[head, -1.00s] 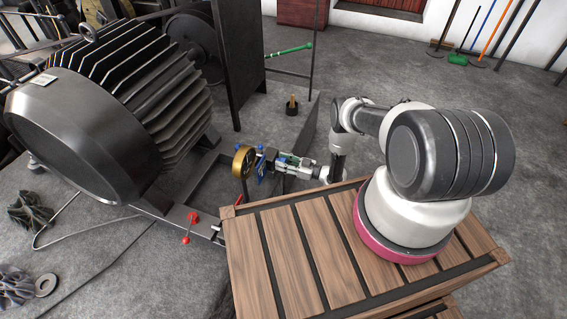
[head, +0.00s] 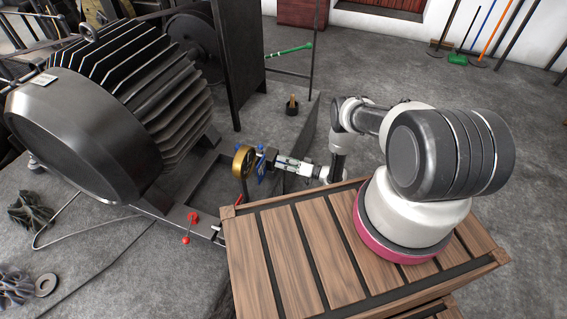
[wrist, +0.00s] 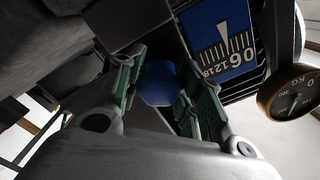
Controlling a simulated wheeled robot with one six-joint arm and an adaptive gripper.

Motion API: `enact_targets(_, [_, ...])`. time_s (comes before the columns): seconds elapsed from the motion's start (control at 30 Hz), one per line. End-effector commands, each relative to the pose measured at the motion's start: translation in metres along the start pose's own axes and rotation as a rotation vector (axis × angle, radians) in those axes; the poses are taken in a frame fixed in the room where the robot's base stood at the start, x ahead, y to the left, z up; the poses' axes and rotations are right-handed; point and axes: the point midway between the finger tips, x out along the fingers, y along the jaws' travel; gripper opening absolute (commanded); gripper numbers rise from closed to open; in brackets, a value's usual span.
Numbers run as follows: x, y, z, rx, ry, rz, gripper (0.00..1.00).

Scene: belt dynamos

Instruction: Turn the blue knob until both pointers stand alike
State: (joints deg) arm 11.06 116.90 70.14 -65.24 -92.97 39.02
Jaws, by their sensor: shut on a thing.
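The blue knob (wrist: 158,86) sits between the two green-padded fingers of my gripper (wrist: 162,72) in the wrist view. My gripper is shut on it, and the fingers hide its sides. In the head view my gripper (head: 273,161) reaches left to the brass dial (head: 243,161); the knob itself is not clear there.
A large dark finned motor (head: 120,110) stands at the left. A red-handled lever (head: 192,217) is on its base frame. A slatted wooden crate top (head: 290,250) lies below my arm. A dark upright panel (head: 237,65) stands behind. Open floor is at the right.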

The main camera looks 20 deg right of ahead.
Motion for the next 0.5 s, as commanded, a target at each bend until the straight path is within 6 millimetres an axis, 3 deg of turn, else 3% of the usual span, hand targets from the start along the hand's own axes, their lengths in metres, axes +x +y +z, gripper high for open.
enact_targets(0.5, [-0.0012, 0.0007, 0.0013, 0.048, 0.000, 0.004, 0.13])
